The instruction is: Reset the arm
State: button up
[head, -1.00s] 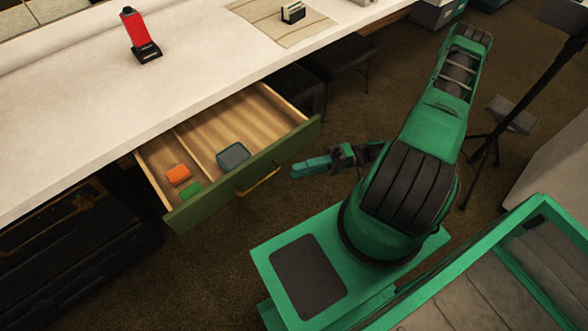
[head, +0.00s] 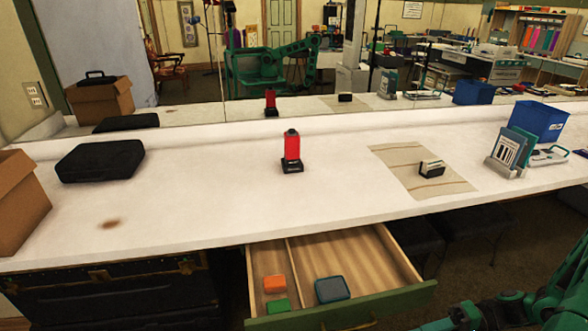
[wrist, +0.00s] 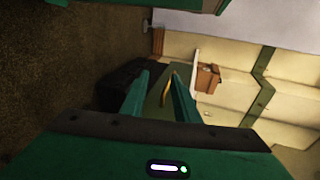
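My gripper (wrist: 160,78) shows in the wrist view as two green fingers with a gap between them and nothing held. Beyond the gap is the dark green drawer front (wrist: 156,98) with its yellow handle (wrist: 167,88), apart from the fingers as far as I can tell. In the head view only part of my green arm (head: 535,308) shows at the bottom right corner. The drawer (head: 405,299) under the counter stands open. It holds an orange block (head: 274,284), a green block (head: 278,305) and a blue-grey box (head: 332,290).
The white counter (head: 220,185) bears a red device on a black stand (head: 291,152), a black case (head: 100,160), a mat (head: 400,165) with a card holder (head: 431,169), and a blue bin (head: 540,121). A mirror (head: 200,60) stands behind. Dark stools are under the counter.

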jog(key=s+d+r+m+h, duration=0.2)
jog(key=r+h, duration=0.3)
jog(key=r, duration=0.4)
jog(key=s+d+r+m+t+h, duration=0.1)
jog(key=s+d+r+h, duration=0.3)
jog(key=r, duration=0.6)
jog(key=s+d+r+m+h, duration=0.3)
jog(key=d+r+m+h, duration=0.1)
jog(key=r, duration=0.5)
jog(key=shift+r+t+h, duration=0.25)
jog(key=shift+t+h, duration=0.05)
jog(key=shift+h, duration=0.5)
jog(key=shift+s, duration=0.1)
jog(key=shift+w+f, duration=0.25)
jog(key=shift+w, duration=0.35)
